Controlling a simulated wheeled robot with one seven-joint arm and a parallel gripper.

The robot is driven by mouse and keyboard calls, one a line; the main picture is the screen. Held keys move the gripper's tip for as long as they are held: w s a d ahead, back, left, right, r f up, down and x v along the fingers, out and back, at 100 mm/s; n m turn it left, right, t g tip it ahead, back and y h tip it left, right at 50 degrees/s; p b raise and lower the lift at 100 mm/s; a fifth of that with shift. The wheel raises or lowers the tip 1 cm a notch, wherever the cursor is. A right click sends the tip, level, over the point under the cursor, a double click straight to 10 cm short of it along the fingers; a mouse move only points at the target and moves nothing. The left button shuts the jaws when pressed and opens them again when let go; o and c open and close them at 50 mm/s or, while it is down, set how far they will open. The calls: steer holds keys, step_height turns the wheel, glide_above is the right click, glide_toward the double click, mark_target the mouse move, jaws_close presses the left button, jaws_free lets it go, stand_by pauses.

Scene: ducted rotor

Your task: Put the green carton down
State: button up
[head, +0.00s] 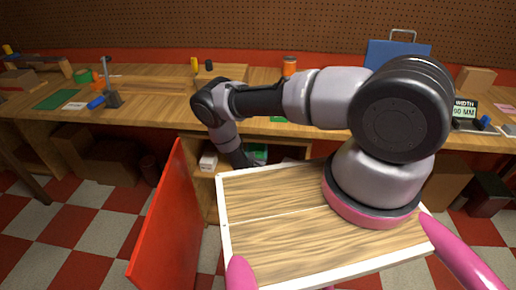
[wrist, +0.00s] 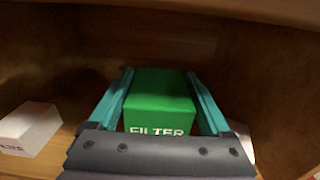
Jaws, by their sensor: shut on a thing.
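The green carton (wrist: 160,98), with FILTER in white letters on its near side, is between the two teal fingers of my gripper (wrist: 160,76) in the wrist view. My gripper is shut on it. They are inside the open cabinet (head: 211,204) under the workbench. In the head view part of the green carton (head: 260,149) shows past my arm, and my fingers are mostly hidden. The carton's underside is hidden, so I cannot tell whether it touches the shelf (wrist: 40,163).
A white box (wrist: 28,129) stands left of the carton, also visible in the head view (head: 208,161). Another pale box (wrist: 242,140) is partly hidden at right. The red cabinet door (head: 170,220) hangs open at left. The workbench top (head: 150,95) is above.

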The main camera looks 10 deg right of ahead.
steer(key=shift+w+d+f+h, duration=0.3)
steer(key=shift+w+d+f, duration=0.3)
steer(key=shift+d, duration=0.25)
step_height(320, 180, down, 5)
steer(key=shift+w+d+f, duration=0.1)
steer(key=shift+w+d, duration=0.05)
steer(key=shift+f, duration=1.95)
steer(key=o, duration=1.5)
steer(key=shift+o, duration=0.2)
